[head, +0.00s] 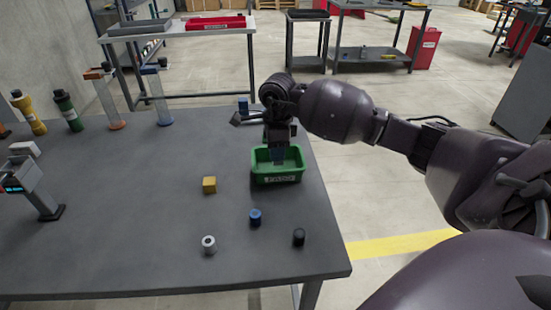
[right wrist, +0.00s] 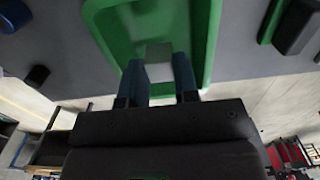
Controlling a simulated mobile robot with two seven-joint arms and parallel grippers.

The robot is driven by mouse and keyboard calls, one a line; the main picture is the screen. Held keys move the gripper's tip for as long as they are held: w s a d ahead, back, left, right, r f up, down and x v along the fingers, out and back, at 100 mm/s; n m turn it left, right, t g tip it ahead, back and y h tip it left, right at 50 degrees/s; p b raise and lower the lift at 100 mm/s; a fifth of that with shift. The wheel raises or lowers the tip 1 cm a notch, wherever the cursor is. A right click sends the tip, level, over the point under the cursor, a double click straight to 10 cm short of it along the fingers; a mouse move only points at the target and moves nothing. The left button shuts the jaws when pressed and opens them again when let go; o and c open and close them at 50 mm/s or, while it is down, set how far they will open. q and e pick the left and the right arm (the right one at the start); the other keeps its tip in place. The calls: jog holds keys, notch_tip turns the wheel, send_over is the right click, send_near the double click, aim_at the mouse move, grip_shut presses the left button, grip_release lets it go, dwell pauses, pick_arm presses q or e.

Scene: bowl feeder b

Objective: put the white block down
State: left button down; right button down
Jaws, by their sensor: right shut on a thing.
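The white block (right wrist: 158,62) shows between the two blue fingers of my right gripper (right wrist: 161,78) in the right wrist view. That gripper is shut on the block. In the head view my right gripper (head: 278,152) points down over the green bin (head: 277,179), with its fingertips at or just inside the bin's opening. The block cannot be made out there. The bin's green wall also shows in the right wrist view (right wrist: 205,45). Whether the block touches the bin floor I cannot tell. My left gripper is not in view.
On the grey table (head: 130,240) stand a yellow cube (head: 209,185), a blue cylinder (head: 255,217), a black cylinder (head: 299,237) and a light grey ring-shaped cylinder (head: 208,244). A device with a small display (head: 32,185) stands at left.

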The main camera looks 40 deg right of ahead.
notch_tip(320, 180, down, 3)
jog(key=shift+f, duration=0.15)
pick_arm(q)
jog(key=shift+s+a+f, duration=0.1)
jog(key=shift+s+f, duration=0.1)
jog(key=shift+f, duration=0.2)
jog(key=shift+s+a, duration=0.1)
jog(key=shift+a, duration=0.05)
pick_arm(e)
jog(key=c, duration=0.9)
grip_release()
jog(key=shift+o, duration=0.2)
